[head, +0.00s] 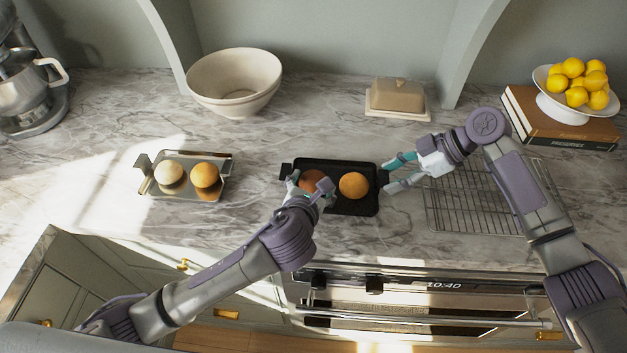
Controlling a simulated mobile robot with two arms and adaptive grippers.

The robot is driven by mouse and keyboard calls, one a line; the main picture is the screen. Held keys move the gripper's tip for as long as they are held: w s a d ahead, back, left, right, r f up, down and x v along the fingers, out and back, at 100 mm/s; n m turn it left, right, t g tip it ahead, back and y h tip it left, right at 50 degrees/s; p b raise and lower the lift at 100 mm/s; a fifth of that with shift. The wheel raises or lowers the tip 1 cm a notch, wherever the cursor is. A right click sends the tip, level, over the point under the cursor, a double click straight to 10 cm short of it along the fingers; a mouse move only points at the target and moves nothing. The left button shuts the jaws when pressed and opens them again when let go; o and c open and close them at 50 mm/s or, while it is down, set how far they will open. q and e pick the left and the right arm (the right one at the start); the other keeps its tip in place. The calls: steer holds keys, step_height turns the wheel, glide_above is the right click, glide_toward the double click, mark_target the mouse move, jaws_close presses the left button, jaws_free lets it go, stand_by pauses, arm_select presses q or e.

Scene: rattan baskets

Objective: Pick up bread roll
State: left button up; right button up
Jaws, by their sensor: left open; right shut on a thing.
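A black tray (344,207) holds two round bread rolls on the marble counter. The left roll (311,179) is browner and partly hidden by my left gripper (309,189), whose open fingers are at either side of it. I cannot tell whether they touch it. The right roll (354,186) is golden and fully in view. My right gripper (394,174) is shut on the black tray at its right handle. A shiny metal tray (186,193) further left holds a pale roll (169,174) and a golden roll (205,175).
A wire cooling rack (470,205) lies under my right arm. Behind stand a large cream bowl (235,80), a covered butter dish (398,99), and a lemon stand (568,108) on books (540,125). A mixer (25,90) is far left. Counter between the trays is clear.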

mark_target(314, 180)
arm_select(q)
steer(key=shift+x, duration=1.15)
steer(key=c, duration=0.6)
steer(key=shift+o, duration=0.2)
step_height(314, 180, up, 10)
steer(key=shift+r, duration=0.1)
arm_select(e)
steer(key=o, duration=1.1)
